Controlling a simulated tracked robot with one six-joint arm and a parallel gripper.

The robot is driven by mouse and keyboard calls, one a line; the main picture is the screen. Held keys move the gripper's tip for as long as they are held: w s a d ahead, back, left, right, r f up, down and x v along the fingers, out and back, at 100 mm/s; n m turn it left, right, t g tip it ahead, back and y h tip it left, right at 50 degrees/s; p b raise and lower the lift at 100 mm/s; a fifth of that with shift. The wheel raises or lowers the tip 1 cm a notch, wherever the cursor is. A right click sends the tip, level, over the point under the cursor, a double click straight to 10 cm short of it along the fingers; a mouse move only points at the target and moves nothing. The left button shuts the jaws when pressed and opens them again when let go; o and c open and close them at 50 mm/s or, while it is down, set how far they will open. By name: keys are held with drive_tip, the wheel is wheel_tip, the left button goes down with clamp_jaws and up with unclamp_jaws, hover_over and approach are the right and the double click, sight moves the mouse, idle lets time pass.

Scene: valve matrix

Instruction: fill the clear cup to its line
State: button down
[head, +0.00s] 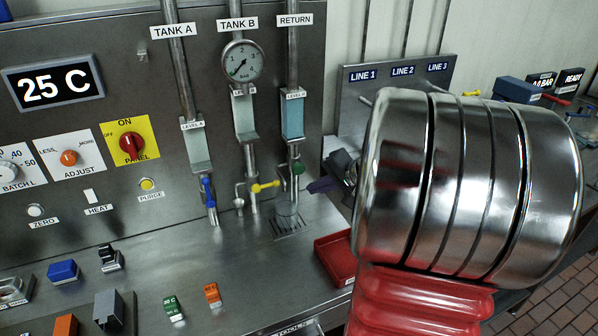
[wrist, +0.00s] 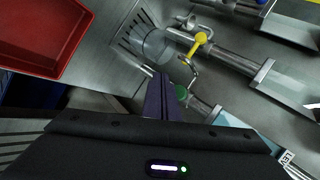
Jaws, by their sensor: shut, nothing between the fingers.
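The clear cup (head: 287,214) stands upright on the drain grate below the RETURN pipe. It also shows in the wrist view (wrist: 153,47), beside the slots of the grate. Its line and liquid level are too small to make out. The green valve handle (head: 298,168) sits on the RETURN pipe above the cup and shows in the wrist view (wrist: 182,93) right of my fingertips. My gripper (head: 310,187) is shut and empty, close to the right of the cup and below the green handle. Its purple fingers (wrist: 159,78) point toward the cup; contact cannot be told.
A yellow valve handle (head: 264,186) is on the TANK B pipe and a blue one (head: 208,190) on the TANK A pipe. A red tray (head: 336,258) lies right of the grate. Blocks lie at front left; the counter between is mostly clear.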

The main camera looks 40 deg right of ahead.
sight(298, 174)
drive_tip(key=shift+w+d, duration=0.25)
drive_tip(key=shift+w, duration=0.6)
drive_tip(key=shift+w+d, duration=0.25)
drive_tip(key=shift+w, duration=0.6)
drive_tip(key=shift+w+d, duration=0.25)
drive_tip(key=shift+w, duration=0.6)
drive_tip(key=shift+w+d, duration=0.15)
drive_tip(key=shift+w, duration=0.2)
drive_tip(key=shift+w+d+r, duration=0.1)
drive_tip(key=shift+w+d, duration=0.05)
drive_tip(key=shift+w, duration=0.45)
idle(4.5)
